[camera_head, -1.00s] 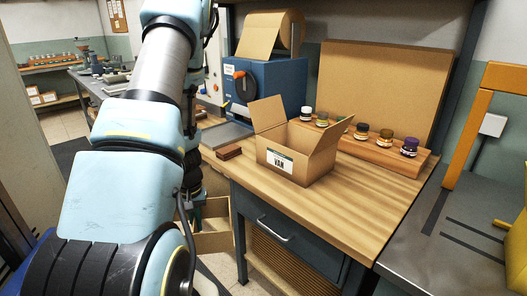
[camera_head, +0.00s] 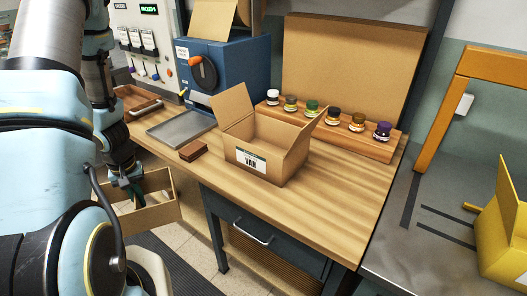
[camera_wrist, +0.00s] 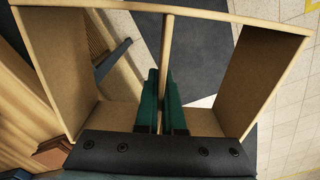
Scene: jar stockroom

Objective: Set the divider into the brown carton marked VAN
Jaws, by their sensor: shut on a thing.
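The brown carton marked VAN (camera_head: 284,136) stands upright on the wooden table in the head view, its top open and flaps spread. The divider (camera_head: 156,217) is a tan, open frame of thin boards, held low beside the table's left edge. My gripper (camera_head: 133,193) is shut on it. In the wrist view the green fingers (camera_wrist: 163,78) close on the thin middle board of the divider (camera_wrist: 168,35), with a wide panel on each side. Floor shows through the frame. The gripper and divider are to the left of the carton and apart from it. The carton's inside bottom is hidden.
A small brown block (camera_head: 193,151) and a grey tray (camera_head: 180,128) lie left of the carton on the table (camera_head: 330,215). Several jars stand on a wooden rack (camera_head: 375,146) behind it. A blue machine (camera_head: 225,75) stands at the back. The table's front right is clear.

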